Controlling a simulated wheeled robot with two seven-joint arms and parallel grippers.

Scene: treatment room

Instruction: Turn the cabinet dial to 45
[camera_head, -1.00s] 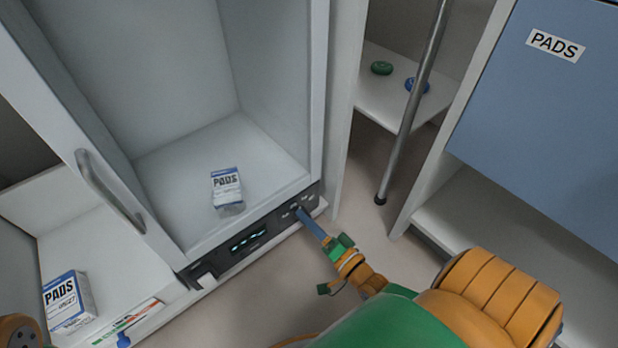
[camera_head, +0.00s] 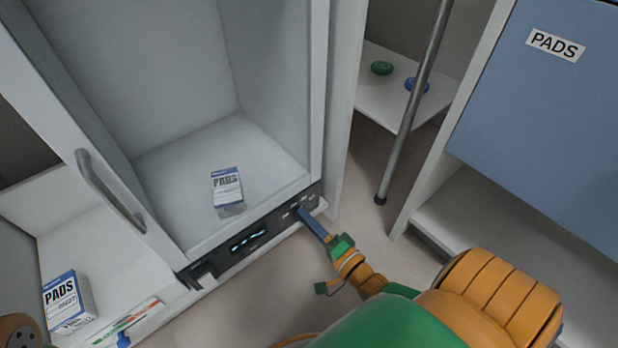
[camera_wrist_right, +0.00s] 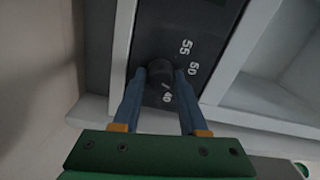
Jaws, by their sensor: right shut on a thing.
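The cabinet (camera_head: 275,140) stands open, with a dark control panel (camera_head: 215,262) along its lower front edge. The panel carries a small lit display (camera_head: 248,238), too small to read. In the right wrist view the black dial (camera_wrist_right: 160,72) sits on the panel, with the marks 55, 50 and 40 beside it; the 45 mark is not clear. My right gripper (camera_wrist_right: 158,80) has its blue fingers on both sides of the dial, shut on it. In the head view the right gripper (camera_head: 304,214) reaches the panel's right end and hides the dial.
A PADS box (camera_head: 228,188) stands inside the cabinet. Another PADS box (camera_head: 67,300) stands on the lower left shelf. A metal pole (camera_head: 410,125) and a blue PADS cabinet (camera_head: 545,110) are at the right. Green (camera_head: 381,68) and blue (camera_head: 417,85) round items lie on a shelf.

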